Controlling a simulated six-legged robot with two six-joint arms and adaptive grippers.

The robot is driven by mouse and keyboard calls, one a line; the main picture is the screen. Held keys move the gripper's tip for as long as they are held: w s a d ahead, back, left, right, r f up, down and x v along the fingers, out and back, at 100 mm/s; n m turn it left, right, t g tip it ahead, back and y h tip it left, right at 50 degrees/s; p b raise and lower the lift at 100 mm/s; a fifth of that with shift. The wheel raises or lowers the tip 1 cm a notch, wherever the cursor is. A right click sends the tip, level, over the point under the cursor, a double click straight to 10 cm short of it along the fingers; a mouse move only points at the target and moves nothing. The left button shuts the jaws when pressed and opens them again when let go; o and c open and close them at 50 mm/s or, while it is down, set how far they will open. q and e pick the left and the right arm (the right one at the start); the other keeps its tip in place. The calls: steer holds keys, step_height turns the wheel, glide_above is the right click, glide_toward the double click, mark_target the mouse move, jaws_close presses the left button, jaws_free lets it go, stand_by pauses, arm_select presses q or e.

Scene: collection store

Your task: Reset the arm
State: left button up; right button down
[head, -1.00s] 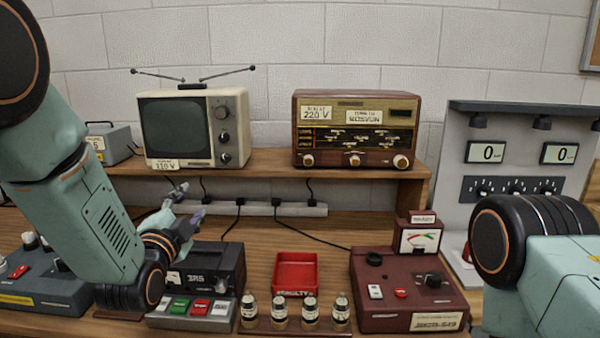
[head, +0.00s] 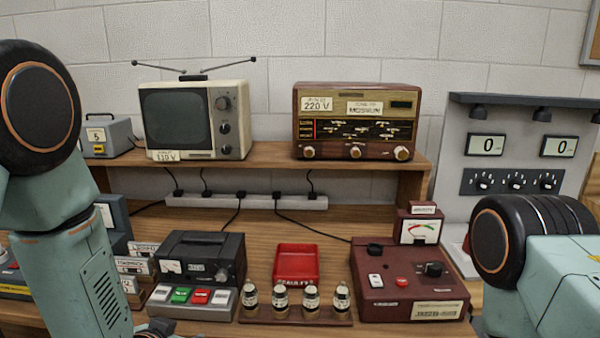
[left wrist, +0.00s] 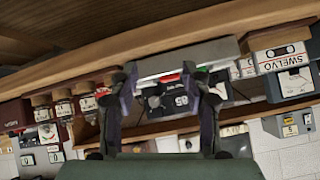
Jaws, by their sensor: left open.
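My left arm (head: 75,260) comes in at the left of the head view and runs down past the bottom edge.
The bench holds the recorder (head: 202,259), a red tray (head: 297,264), several small bottles (head: 311,300) and a maroon tester (head: 408,283). A television (head: 195,122) and a radio (head: 355,122) stand on the shelf. A meter panel (head: 515,150) is at right.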

arm_select(q)
steer(key=s+f+n+g+b, duration=0.1)
steer(key=s+f+g+b, duration=0.1)
steer(key=s+f, duration=0.5)
steer(key=s+f+n+g+b, duration=0.1)
steer(key=s+f+g, duration=0.3)
steer(key=s+f, duration=0.4)
steer(key=s+f+n+g+b, duration=0.1)
steer(key=s+f+g+b, duration=0.2)
steer(key=s+f, duration=0.5)
steer(key=s+g, duration=0.1)
steer(key=s, duration=0.8)
steer(key=shift+s+n, duration=0.2)
steer(key=shift+n, duration=0.2)
